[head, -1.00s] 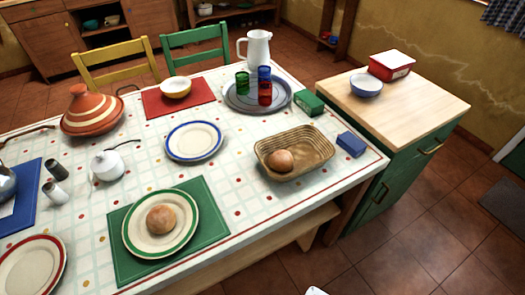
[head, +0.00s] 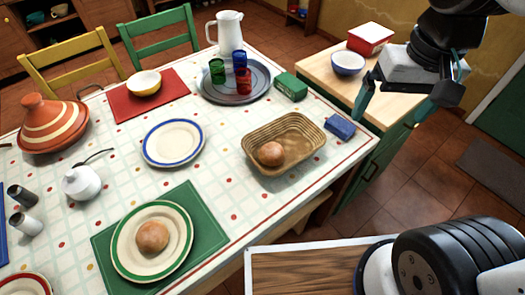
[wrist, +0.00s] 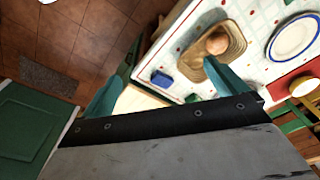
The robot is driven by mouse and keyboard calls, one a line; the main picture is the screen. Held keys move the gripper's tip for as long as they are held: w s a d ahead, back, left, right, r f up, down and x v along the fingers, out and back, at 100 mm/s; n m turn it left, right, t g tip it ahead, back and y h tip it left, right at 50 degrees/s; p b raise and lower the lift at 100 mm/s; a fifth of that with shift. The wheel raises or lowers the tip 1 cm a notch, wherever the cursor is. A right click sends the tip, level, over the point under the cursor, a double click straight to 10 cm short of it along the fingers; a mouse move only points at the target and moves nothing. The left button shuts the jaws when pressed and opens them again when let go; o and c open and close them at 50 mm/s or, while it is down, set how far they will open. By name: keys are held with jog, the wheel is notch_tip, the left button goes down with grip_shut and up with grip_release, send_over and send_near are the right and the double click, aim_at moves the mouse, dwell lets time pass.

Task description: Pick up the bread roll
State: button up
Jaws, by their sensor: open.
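One bread roll (head: 270,153) lies in the wicker basket (head: 299,133) near the table's right edge. Another bread roll (head: 152,237) lies on a green-rimmed plate (head: 127,258) on a green placemat (head: 211,232). My gripper (head: 404,106) is open and empty at the upper right of the head view, above and right of the table, apart from both rolls. In the wrist view, the roll in the basket (wrist: 217,43) shows beyond the teal fingers (wrist: 163,86), with one finger overlapping the basket's near edge.
A blue box (head: 340,126) and a green box (head: 291,86) sit near the basket. A round tray (head: 211,92) holds coloured cups, with a white pitcher (head: 228,33) behind. A wooden-topped counter (head: 318,68) with a bowl (head: 347,63) stands beyond the table's right side.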

jog(key=w+a+f, duration=0.4)
jog(key=w+a, duration=0.1)
jog(key=w, duration=0.1)
jog(key=m+g, duration=0.1)
jog(key=m, duration=0.2)
send_over(272, 149)
jog(key=f, duration=1.6)
jog(key=shift+s+d+f, duration=0.15)
jog(key=shift+s+f, duration=0.05)
jog(key=shift+f, duration=0.1)
jog(key=f, duration=0.7)
jog(key=shift+w+f, duration=0.1)
jog(key=shift+w, duration=0.15)
jog(key=shift+f, duration=0.5)
jog(key=c, duration=1.1)
